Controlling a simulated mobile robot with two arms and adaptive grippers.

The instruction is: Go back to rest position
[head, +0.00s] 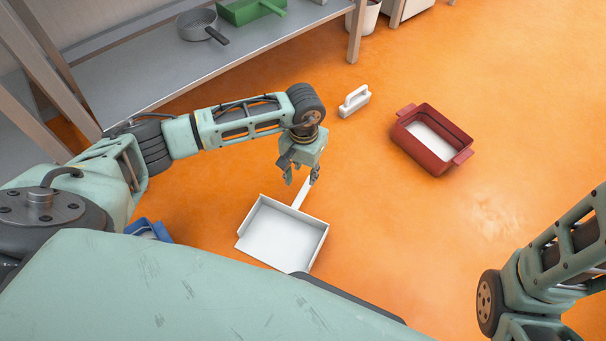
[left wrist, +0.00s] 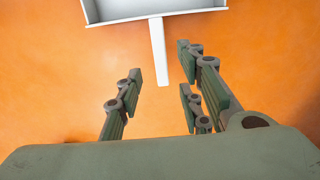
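My left gripper (head: 301,178) is in the middle of the head view, over the orange floor beside the handle of a white dustpan (head: 284,233). In the left wrist view the left gripper (left wrist: 160,92) has its fingers spread wide, with nothing between them. The dustpan's handle (left wrist: 158,52) points toward the fingers and ends just beyond them; the white pan (left wrist: 140,9) is at the top edge. My right arm shows at the lower right of the head view, but its gripper is out of view.
A red bin (head: 432,140) with white contents and a white-handled block (head: 354,101) stand on the floor. A blue container (head: 148,230) is partly hidden by my body. A grey shelf (head: 150,75) holds a pan (head: 197,25) and a green tray (head: 245,10). Floor at right is clear.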

